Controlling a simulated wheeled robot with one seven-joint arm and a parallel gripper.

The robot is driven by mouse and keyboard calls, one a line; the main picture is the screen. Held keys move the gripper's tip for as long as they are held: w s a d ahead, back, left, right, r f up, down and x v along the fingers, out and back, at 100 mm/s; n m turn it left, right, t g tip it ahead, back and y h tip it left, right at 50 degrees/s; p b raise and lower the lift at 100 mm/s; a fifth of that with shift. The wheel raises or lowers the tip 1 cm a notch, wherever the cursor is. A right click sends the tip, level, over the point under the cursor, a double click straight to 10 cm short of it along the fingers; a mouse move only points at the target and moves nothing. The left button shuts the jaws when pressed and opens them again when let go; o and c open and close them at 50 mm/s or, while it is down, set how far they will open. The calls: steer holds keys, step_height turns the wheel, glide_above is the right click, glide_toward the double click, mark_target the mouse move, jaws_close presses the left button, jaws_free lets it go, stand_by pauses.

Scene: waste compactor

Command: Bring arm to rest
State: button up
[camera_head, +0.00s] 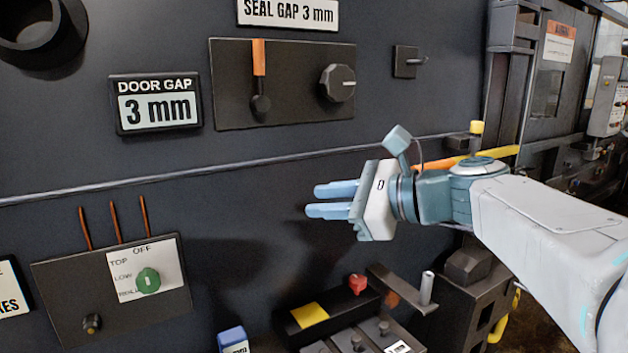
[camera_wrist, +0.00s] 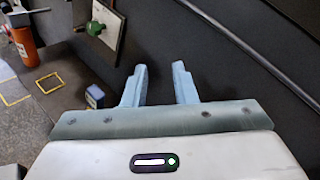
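My gripper (camera_head: 333,200) is at the end of my arm, which reaches in from the right in the head view. Its two light blue fingers point left in front of the dark machine wall (camera_head: 230,210). In the wrist view the fingers (camera_wrist: 159,85) are apart with nothing between them. The gripper appears to touch nothing.
A control box with a green knob (camera_head: 148,280) is at lower left. Below are a red knob (camera_head: 357,284) and a blue block (camera_head: 233,340). An orange cylinder (camera_wrist: 25,46) stands at far left.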

steer(key=s+d+f+n+g+h, duration=0.1)
steer(key=s+d+f+n+h, duration=0.3)
steer(key=f, duration=0.5)
steer(key=s+d+f+n+g+h+p, duration=0.1)
steer(key=s+d+f+n+h, duration=0.3)
steer(key=f+n, duration=0.4)
steer(key=s+d+f+n+g+h, duration=0.2)
steer(key=s+d+f+n+h, duration=0.2)
steer(key=f, duration=0.5)
steer(key=s+n+h, duration=0.1)
steer(key=s+n, duration=0.1)
steer(key=shift+s+d+f+g+p, duration=0.25)
steer(key=shift+s+f+g+p, duration=0.05)
steer(key=shift+s, duration=0.05)
